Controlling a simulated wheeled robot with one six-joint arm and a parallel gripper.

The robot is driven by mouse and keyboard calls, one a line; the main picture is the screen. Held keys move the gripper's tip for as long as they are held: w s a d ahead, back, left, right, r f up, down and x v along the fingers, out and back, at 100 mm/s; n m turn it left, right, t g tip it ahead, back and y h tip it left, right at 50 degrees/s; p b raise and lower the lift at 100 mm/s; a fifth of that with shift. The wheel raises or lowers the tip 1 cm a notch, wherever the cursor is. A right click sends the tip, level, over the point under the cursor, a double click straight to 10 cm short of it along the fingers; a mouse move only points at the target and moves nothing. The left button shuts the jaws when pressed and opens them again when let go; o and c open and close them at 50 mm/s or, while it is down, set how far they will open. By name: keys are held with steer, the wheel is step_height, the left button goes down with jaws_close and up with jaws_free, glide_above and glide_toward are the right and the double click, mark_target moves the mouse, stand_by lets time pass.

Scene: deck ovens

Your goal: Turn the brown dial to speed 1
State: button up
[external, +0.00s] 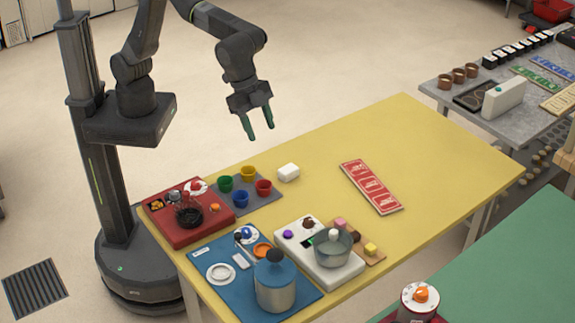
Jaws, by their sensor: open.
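A small brown dial (308,223) sits on the top of a white appliance (318,274) at the front middle of the yellow table. It is too small to read its setting or any speed marks. A purple knob (288,234) is to its left and a clear lidded bowl (333,252) stands just in front and to the right on the same appliance. My gripper (260,133) is open and empty, with its green fingers pointing down. It is in the air above the table's back left part, well apart from the dial.
A red appliance (177,229), colored cups on a grey mat (238,207) and a white block (289,173) lie to the left and behind. A blue mat (212,251) holds a large pot (275,287). A red card strip (371,187) lies right. The table's right part is clear.

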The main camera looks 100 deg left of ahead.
step_height(320, 180, down, 8)
steer(key=s+d+n+g+h+b, duration=0.1)
steer(key=s+n+g+h, duration=0.15)
steer(key=n, duration=0.25)
steer(key=n+t+h+b, duration=0.4)
steer(key=n+h, duration=0.4)
steer(key=n, duration=1.7)
glide_toward(308, 219)
steer(key=p+x, duration=0.3)
steer(key=x, duration=0.6)
steer(key=shift+a+p, duration=0.1)
steer(key=shift+p, duration=0.2)
steer(key=shift+h, duration=0.25)
steer(key=c, duration=0.9)
